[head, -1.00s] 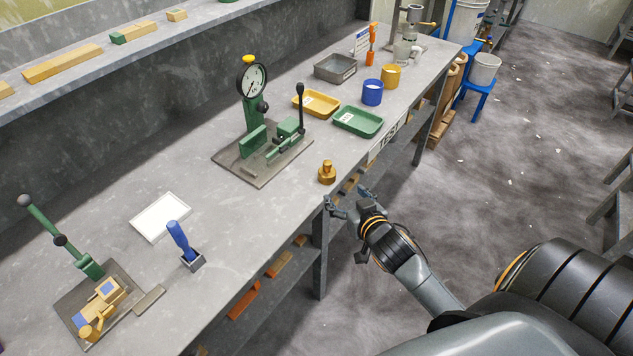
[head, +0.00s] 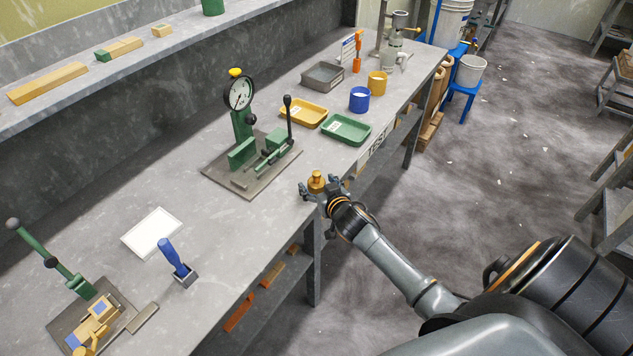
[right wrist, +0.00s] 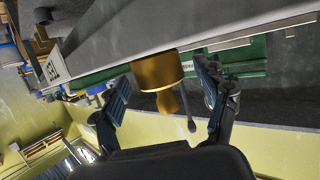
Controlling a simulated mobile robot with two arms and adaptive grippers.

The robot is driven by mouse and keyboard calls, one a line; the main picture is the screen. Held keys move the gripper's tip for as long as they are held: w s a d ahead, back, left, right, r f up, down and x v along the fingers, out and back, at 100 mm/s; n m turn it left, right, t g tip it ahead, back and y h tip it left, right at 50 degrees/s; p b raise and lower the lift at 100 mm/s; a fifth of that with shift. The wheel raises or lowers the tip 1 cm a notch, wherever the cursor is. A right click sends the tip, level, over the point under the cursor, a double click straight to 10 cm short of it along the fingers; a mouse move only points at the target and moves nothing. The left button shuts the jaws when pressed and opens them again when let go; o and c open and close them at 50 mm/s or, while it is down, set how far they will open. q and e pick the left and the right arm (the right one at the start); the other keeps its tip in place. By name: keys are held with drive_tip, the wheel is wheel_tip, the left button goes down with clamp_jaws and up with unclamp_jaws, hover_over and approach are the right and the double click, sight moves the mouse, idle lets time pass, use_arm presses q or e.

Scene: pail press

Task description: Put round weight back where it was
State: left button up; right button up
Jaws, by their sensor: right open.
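The round weight is a brass cylinder with a knob on top (head: 317,181). It stands upright on the bench near its front edge. In the right wrist view the brass weight (right wrist: 158,72) shows between two open fingers, with clear gaps on both sides. My right gripper (head: 318,192) is open around or just in front of the weight; the head view does not show contact. It also shows in the right wrist view (right wrist: 165,93). My left gripper is not in view.
Behind the weight stands a green press with a dial gauge (head: 240,92). Green (head: 347,129) and yellow (head: 304,112) trays, a blue cup (head: 360,99) and a yellow cup (head: 377,83) sit farther along. A blue-handled tool (head: 172,256) and a white tile (head: 152,233) are at left.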

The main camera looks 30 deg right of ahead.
drive_tip(key=shift+w+f, duration=0.25)
drive_tip(key=shift+w, duration=0.3)
clamp_jaws()
drive_tip(key=shift+r, duration=0.15)
drive_tip(key=shift+w+d+r, duration=0.1)
